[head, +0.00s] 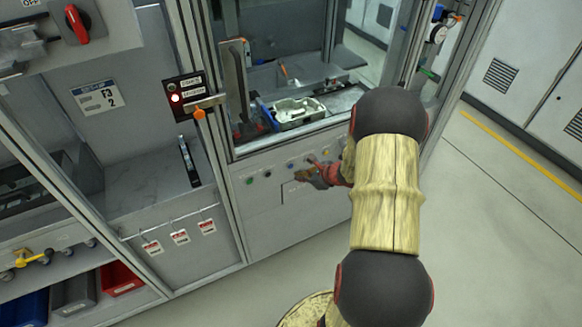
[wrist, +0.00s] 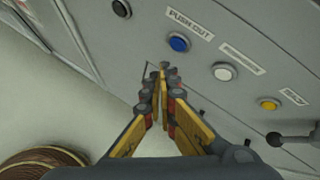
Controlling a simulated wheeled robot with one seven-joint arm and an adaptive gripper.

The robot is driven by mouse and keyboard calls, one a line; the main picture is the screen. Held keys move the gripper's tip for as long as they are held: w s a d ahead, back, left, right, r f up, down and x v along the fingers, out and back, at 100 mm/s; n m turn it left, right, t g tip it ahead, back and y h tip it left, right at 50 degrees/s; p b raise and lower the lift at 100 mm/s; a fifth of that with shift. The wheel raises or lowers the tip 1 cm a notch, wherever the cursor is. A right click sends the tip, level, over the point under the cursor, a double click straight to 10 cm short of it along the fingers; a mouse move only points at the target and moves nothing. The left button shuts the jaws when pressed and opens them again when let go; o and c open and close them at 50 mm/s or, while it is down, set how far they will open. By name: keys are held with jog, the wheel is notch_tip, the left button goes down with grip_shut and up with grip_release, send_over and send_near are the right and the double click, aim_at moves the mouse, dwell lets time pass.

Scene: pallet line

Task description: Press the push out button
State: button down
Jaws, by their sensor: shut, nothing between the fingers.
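The push out button (wrist: 179,42) is a round blue button on the grey panel, under a "PUSH OUT" label (wrist: 190,22) in the wrist view. In the head view the blue button (head: 291,166) sits in the row on the cabinet front. My gripper (wrist: 163,70) is shut and empty, its fingertips together just below and left of the blue button in the wrist view. In the head view my gripper (head: 299,175) is close to the panel, just below the row. I cannot tell whether the tips touch the panel.
A white button (wrist: 223,71) and a yellow button (wrist: 268,104) lie to the right of the blue one, and a black button (wrist: 121,8) to the left. A black lever (wrist: 274,139) sticks out at the right. A tray (head: 318,122) is behind the window above.

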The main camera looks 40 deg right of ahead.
jog(key=shift+w+d, duration=0.2)
jog(key=shift+w, duration=0.65)
jog(key=shift+w, duration=0.1)
dwell(0.8)
jog(key=shift+w, duration=0.3)
jog(key=shift+w+d+b, duration=0.2)
jog(key=shift+w+b, duration=0.1)
jog(key=shift+w, duration=0.1)
dwell(0.7)
dwell(0.3)
jog(key=shift+s+a, duration=0.25)
jog(key=shift+s, duration=0.55)
jog(key=s, duration=0.2)
jog(key=s+a+b, duration=0.1)
jog(key=s, duration=0.2)
jog(key=shift+a, duration=0.1)
